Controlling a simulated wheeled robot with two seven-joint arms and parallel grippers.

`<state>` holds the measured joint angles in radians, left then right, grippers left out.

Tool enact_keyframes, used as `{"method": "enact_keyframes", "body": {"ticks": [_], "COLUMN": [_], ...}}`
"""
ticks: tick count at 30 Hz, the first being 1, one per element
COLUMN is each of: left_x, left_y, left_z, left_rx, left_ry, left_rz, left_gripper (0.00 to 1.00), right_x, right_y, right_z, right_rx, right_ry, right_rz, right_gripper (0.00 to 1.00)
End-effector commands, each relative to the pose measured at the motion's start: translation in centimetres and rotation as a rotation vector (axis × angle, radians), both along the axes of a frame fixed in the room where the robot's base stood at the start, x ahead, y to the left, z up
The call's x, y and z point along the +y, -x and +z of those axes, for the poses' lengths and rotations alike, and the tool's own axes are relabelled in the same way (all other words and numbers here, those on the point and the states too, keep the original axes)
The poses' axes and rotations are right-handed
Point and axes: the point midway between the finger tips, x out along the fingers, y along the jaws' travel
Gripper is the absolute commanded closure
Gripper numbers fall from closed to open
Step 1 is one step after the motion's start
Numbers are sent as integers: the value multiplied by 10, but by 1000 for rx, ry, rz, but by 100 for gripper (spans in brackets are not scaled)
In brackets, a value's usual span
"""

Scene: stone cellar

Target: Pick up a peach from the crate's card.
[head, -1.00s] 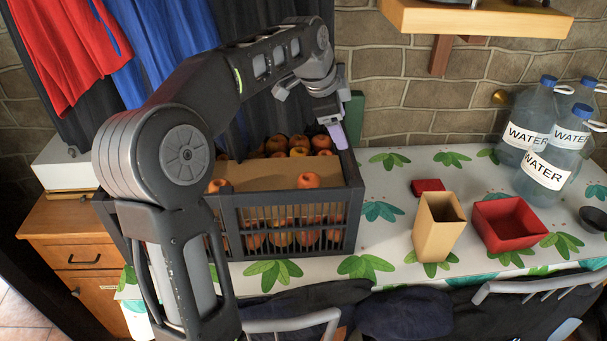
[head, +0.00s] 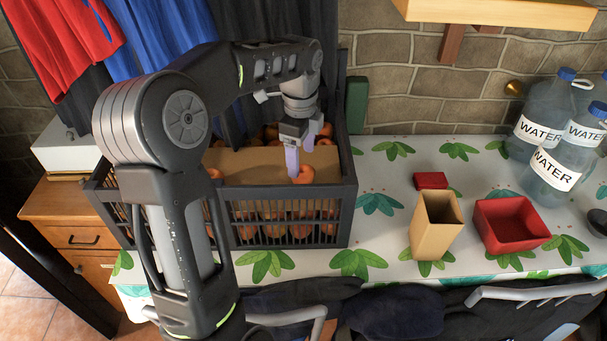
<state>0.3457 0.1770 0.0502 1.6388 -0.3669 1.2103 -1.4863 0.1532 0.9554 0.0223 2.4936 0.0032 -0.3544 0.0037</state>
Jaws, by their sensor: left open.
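A dark slatted crate (head: 352,205) stands on the table. A brown card (head: 250,167) lies inside it, over part of the fruit. An orange-red peach (head: 305,174) sits on the card near its right front. Another peach (head: 215,173) shows at the card's left end, partly behind my arm. More peaches lie behind the card and below it, seen through the slats. My left gripper (head: 300,160) points down over the right peach, its pale fingers apart. One finger overlaps the peach in the picture; I cannot tell whether it touches. My right gripper is not in view.
A tan open box (head: 437,228), a red open box (head: 508,226) and a small red block (head: 431,180) stand right of the crate. Water bottles (head: 545,125) stand farther right. A wooden shelf (head: 500,12) overhangs the back. Leaf-patterned tablecloth (head: 385,240) is bare between crate and boxes.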

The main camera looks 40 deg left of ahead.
Motion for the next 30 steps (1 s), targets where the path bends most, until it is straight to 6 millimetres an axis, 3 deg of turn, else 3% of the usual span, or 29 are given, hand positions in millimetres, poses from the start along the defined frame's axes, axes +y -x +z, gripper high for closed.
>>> {"method": "enact_keyframes", "body": {"ticks": [11,22,30], "left_x": [0,-2,-2], "left_y": [0,-2,-3], "left_z": [-5,-51,-55], "left_rx": [0,2,-1], "left_ry": [0,2,0], "left_rz": [1,2,1], "left_gripper": [28,28,28], "right_x": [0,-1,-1], "right_y": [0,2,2], "right_z": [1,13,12], "right_rx": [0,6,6], "right_ry": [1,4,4], "right_rz": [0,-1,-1], "right_gripper": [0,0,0]}}
